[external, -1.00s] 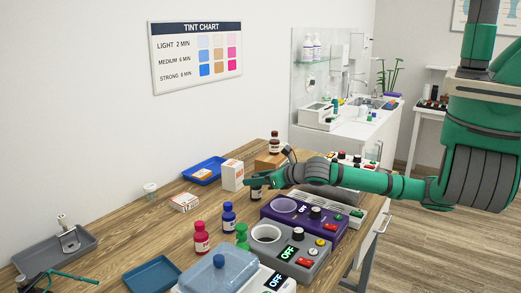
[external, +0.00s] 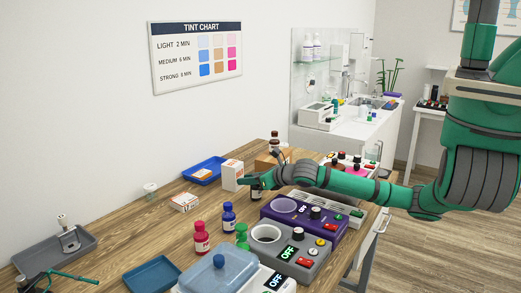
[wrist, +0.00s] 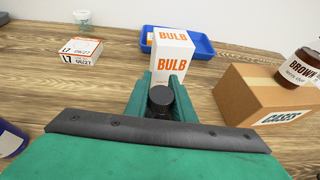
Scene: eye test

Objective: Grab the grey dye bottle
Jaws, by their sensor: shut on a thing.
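The grey dye bottle (external: 257,195) looks dark, with a black cap and a pale label, and is mostly covered by my gripper (external: 254,183) in the external view. In the wrist view my gripper (wrist: 160,92) has its green fingers on both sides of the dark bottle's cap (wrist: 160,99). The jaws are shut on the bottle. It looks upright. Whether its base touches the table I cannot tell.
A white BULB box (wrist: 171,55) stands just beyond the fingers, before a blue tray (wrist: 204,46). A cardboard box (wrist: 262,100) bearing a brown dye bottle (wrist: 299,69) is at right. Red (external: 201,238) and blue (external: 228,216) bottles and a purple warmer (external: 328,230) stand nearer.

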